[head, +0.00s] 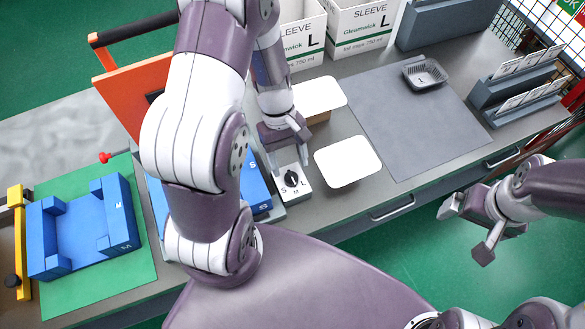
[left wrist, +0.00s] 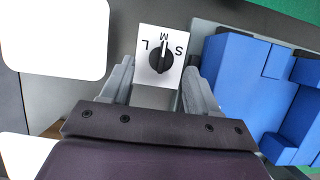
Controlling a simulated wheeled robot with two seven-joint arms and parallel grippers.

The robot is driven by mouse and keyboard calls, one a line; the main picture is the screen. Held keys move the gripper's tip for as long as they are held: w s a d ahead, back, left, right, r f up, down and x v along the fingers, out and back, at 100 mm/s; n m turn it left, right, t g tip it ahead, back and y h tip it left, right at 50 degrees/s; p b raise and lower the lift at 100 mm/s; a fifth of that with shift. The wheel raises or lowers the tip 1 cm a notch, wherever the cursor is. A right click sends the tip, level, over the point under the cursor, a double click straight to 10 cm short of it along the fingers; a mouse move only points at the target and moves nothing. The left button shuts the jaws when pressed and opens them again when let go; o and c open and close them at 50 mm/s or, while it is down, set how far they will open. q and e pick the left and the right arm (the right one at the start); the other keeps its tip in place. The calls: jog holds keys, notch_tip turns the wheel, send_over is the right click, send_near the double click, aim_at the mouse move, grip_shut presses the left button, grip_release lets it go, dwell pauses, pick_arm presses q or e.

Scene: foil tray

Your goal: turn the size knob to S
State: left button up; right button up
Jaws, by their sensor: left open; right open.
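The size knob (head: 291,178) is black and sits on a small white plate marked S, M and L, near the table's front edge. In the left wrist view the knob (left wrist: 159,57) shows a white pointer line directed at M; S is to its right and L to its left. My left gripper (head: 289,160) is open just behind the knob, pointing down at it. In the left wrist view its fingers stand apart on either side of the plate's lower part, with the knob beyond the tips. My right gripper (head: 468,225) is open and empty, off to the right beyond the table edge.
White cards (head: 348,161) lie right of the knob. A blue block marked S (head: 257,186) is close on its left. A foil tray (head: 424,74) sits on a grey mat (head: 410,125). A blue M fixture (head: 84,228) stands on a green mat (head: 90,295). Sleeve boxes (head: 358,25) stand behind.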

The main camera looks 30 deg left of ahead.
aim_at(291, 174)
pick_arm(q)
jog(key=x, duration=0.3)
jog(key=shift+s+f, duration=0.2)
jog(key=shift+f, duration=0.05)
jog(key=c, duration=1)
jog(key=shift+w, duration=0.1)
